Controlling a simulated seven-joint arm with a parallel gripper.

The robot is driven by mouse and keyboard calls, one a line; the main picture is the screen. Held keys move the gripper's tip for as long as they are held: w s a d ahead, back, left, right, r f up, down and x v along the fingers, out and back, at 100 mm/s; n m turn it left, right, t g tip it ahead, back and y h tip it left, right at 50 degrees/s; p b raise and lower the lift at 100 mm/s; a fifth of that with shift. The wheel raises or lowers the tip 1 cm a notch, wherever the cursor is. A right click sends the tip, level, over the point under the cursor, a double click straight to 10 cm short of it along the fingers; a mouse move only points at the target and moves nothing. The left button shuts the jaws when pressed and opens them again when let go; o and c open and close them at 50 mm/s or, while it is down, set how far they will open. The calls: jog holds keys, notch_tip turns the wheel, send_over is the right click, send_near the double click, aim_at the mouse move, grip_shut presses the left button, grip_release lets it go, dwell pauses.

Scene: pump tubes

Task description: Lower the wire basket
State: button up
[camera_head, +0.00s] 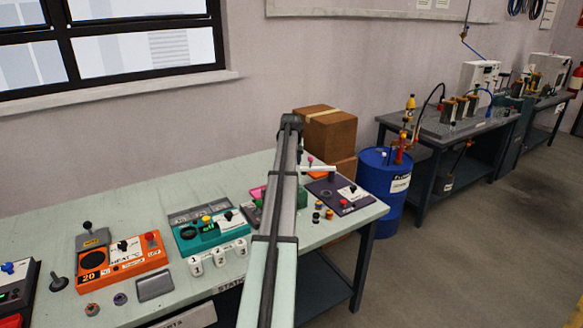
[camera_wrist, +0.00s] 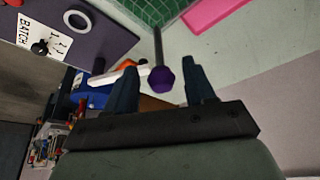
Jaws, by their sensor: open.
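No wire basket can be made out for certain in either view. In the wrist view, a purple knob (camera_wrist: 162,80) on a thin dark rod shows between the two fingers of my gripper (camera_wrist: 159,66). The fingers are open, with gaps on both sides of the knob. A green gridded surface (camera_wrist: 150,10) lies behind the rod at the top; I cannot tell whether it is part of a basket. In the head view, a small pink-purple knob (camera_head: 310,158) stands just right of my arm. My arm hides my gripper and part of the bench there.
The pale green bench (camera_head: 50,232) carries an orange heater box (camera_head: 122,262), a teal box (camera_head: 207,232) and several white numbered blocks (camera_head: 219,253). A dark purple panel (camera_head: 338,196) is near its right end. Cardboard boxes (camera_head: 330,135) and a blue drum (camera_head: 383,190) stand beyond.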

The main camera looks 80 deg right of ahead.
jog(key=shift+x, duration=2.4)
grip_shut()
